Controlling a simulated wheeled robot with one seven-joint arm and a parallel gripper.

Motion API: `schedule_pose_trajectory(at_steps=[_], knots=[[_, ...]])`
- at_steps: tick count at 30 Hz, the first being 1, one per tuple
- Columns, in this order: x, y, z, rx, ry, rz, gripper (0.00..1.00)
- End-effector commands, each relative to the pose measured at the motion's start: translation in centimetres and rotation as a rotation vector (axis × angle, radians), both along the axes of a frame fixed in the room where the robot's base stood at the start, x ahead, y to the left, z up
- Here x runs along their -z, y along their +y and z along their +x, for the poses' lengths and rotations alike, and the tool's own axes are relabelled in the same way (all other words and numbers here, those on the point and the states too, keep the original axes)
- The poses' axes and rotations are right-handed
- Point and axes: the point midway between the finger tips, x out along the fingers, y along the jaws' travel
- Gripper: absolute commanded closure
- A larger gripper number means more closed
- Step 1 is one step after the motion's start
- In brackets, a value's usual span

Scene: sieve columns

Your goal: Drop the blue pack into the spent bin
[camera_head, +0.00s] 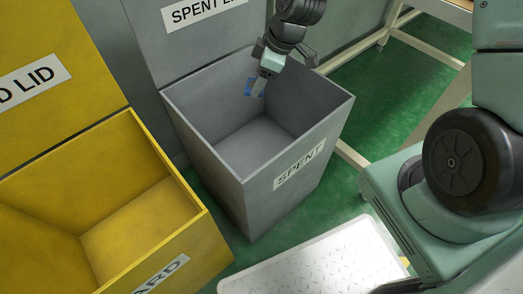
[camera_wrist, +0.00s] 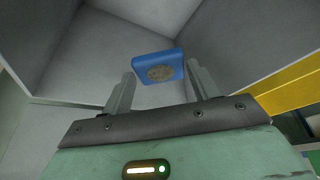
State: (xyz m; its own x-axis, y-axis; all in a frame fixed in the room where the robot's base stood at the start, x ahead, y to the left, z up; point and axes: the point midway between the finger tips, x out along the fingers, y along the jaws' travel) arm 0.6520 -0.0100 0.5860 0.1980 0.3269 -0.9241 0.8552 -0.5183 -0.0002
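The blue pack (camera_wrist: 152,69) is a small flat block with a round tan patch on its face. The bin floor in view is bare.
A yellow bin (camera_head: 190,235) with an open lid (camera_head: 50,70) stands to the left. The spent bin's raised grey lid (camera_head: 190,45) is behind the opening. A pale table frame (camera_head: 425,50) stands at the right on green floor.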

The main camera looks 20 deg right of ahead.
Motion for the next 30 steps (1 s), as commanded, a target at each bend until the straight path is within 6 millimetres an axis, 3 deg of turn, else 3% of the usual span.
schedule_pose_trajectory(at_steps=[2,14,30], knots=[[0.0,0.0,0.0,0.000,0.000,0.000,0.19],[-0.9,-0.3,-0.1,0.001,-0.001,0.001,0.19],[-12.0,-4.2,-2.4,0.003,-0.003,-0.002,0.19]])
